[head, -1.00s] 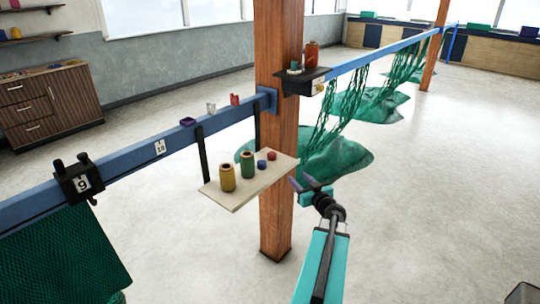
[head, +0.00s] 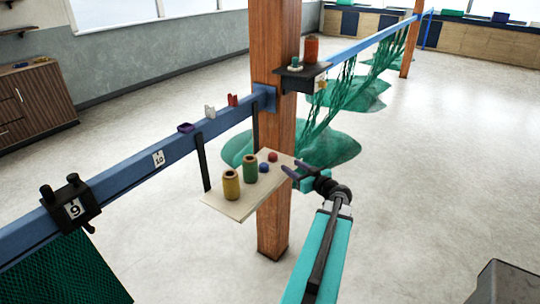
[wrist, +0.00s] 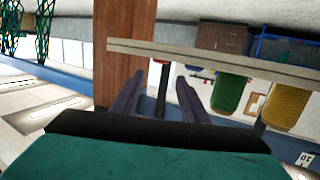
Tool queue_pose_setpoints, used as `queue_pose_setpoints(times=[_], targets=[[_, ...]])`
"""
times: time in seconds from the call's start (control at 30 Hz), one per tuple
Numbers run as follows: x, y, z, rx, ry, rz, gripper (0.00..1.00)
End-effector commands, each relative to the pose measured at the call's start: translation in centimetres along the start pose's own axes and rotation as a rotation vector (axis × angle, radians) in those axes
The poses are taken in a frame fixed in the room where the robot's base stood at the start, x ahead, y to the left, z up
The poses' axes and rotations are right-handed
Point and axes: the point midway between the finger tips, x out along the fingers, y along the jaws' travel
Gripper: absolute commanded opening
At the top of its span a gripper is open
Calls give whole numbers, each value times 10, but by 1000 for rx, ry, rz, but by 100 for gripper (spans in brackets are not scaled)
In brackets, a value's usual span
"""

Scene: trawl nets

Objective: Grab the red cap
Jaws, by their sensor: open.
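The red cap (head: 273,157) is a small round red piece near the right end of a pale hanging shelf board (head: 225,204). A blue cap (head: 264,168) sits close beside it. My gripper (head: 291,169) is open, with its purple fingers just right of the board's end, apart from the red cap. In the wrist view the open fingers (wrist: 160,79) point towards the board's edge (wrist: 220,62), which appears upside down.
A green spool (head: 250,169) and a yellow spool (head: 231,185) stand on the board. A wooden post (head: 275,225) rises behind it. A blue rail (head: 130,165) carries small clips. A black shelf (head: 300,78) holds an orange-red spool. Open floor lies to the right.

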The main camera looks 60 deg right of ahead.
Motion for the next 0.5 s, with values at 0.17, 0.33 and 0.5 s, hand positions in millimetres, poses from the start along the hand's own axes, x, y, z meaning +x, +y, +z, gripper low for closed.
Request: queue_pose_setpoints(times=[0.17, 0.33, 0.5], targets=[[-2, 1, 0, 1, -1, 1, 41], [-4, 5, 0, 1, -1, 7, 41], [-5, 9, 1, 2, -1, 12, 41]])
